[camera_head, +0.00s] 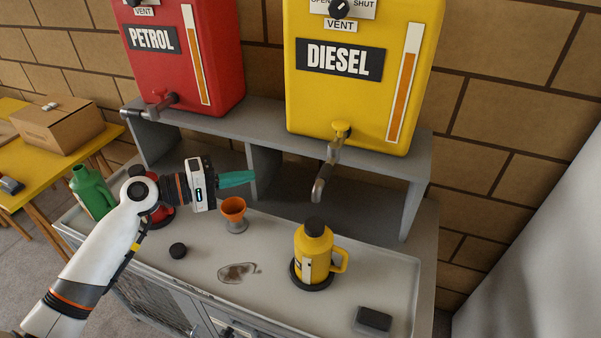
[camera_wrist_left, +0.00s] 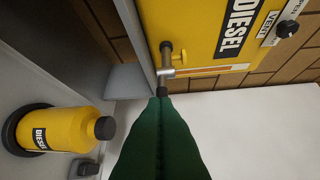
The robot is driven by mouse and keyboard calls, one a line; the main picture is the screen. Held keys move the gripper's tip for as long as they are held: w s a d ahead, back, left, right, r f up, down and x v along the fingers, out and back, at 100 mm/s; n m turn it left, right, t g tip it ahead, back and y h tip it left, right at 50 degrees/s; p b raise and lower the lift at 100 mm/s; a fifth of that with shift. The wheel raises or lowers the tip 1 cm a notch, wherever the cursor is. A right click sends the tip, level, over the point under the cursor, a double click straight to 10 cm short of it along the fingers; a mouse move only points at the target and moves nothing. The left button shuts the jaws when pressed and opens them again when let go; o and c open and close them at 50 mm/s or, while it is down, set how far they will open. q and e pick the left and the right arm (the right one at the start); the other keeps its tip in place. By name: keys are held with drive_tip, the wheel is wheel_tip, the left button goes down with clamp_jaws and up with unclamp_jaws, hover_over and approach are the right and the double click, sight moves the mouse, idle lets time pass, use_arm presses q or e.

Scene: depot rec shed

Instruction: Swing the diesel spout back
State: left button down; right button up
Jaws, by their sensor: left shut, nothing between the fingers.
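The yellow diesel tank (camera_head: 360,75) stands on the grey shelf. Its metal diesel spout (camera_head: 325,175) hangs from a yellow-handled tap (camera_head: 341,131) and points out over the shelf's front edge, above and behind the yellow jug (camera_head: 313,262). The jug stands upright with its black cap on. My left gripper (camera_head: 252,177) is shut and empty, left of the spout and apart from it in the head view. In the left wrist view its green fingers point towards the spout (camera_wrist_left: 167,73) and overlap its dark end. My right gripper is not in view.
A red petrol tank (camera_head: 190,60) with its own spout (camera_head: 150,107) is at left. A green jug (camera_head: 95,195) stands left, near my arm.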

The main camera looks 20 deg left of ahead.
sight(325, 177)
use_arm(q)
drive_tip(key=shift+r, duration=0.15)
drive_tip(key=shift+w, duration=0.1)
drive_tip(key=s+d+p+x, duration=0.2)
drive_tip(key=p+x, duration=0.4)
drive_tip(key=x, duration=0.6)
drive_tip(key=shift+d+f, duration=0.2)
drive_tip(key=shift+d, duration=0.05)
drive_tip(key=shift+w, duration=0.15)
